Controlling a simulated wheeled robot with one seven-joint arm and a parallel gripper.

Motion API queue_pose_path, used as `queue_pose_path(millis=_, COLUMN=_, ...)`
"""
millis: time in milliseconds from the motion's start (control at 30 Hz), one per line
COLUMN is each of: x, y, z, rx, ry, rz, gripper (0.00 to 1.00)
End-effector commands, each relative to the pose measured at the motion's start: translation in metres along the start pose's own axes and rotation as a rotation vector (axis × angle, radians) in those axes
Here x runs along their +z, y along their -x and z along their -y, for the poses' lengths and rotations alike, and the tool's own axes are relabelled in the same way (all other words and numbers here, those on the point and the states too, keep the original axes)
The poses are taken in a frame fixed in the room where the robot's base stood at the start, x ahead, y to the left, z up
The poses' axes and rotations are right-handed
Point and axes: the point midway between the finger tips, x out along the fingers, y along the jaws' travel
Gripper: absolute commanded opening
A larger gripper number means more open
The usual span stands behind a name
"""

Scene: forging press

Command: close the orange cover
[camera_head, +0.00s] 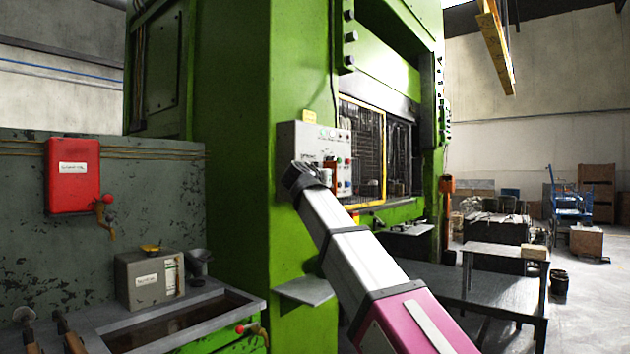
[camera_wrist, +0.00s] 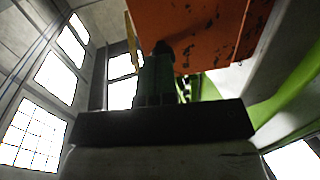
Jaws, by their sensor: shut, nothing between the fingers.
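The orange cover (camera_wrist: 200,28) fills the top middle of the wrist view as a chipped orange plate with dark worn spots. My gripper (camera_wrist: 162,48) points up at it from below. Its dark fingers are together with nothing between them, and their tips overlap the plate's lower left part in the picture. I cannot tell whether they touch it. In the head view my arm reaches up to the press's control box, and I cannot make out the fingers there.
The green press (camera_head: 235,160) stands close to my arm, with a grey control box (camera_head: 312,150) and a small grey shelf (camera_head: 303,290). A red box (camera_head: 73,175) hangs at left above a trough.

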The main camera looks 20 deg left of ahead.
Motion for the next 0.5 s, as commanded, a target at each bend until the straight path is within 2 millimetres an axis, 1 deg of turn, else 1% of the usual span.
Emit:
queue_pose_path(millis=33, x=0.001, y=-0.004, z=-0.007, rx=-0.042, ry=0.0, rz=-0.001, gripper=0.0)
queue_pose_path(millis=67, x=0.0, y=-0.007, z=-0.008, rx=-0.068, ry=0.0, rz=-0.001, gripper=0.0)
queue_pose_path(millis=300, x=-0.001, y=-0.025, z=-0.015, rx=-0.244, ry=0.006, rz=-0.001, gripper=0.0)
queue_pose_path(millis=500, x=-0.002, y=-0.036, z=-0.017, rx=-0.35, ry=0.01, rz=-0.001, gripper=0.0)
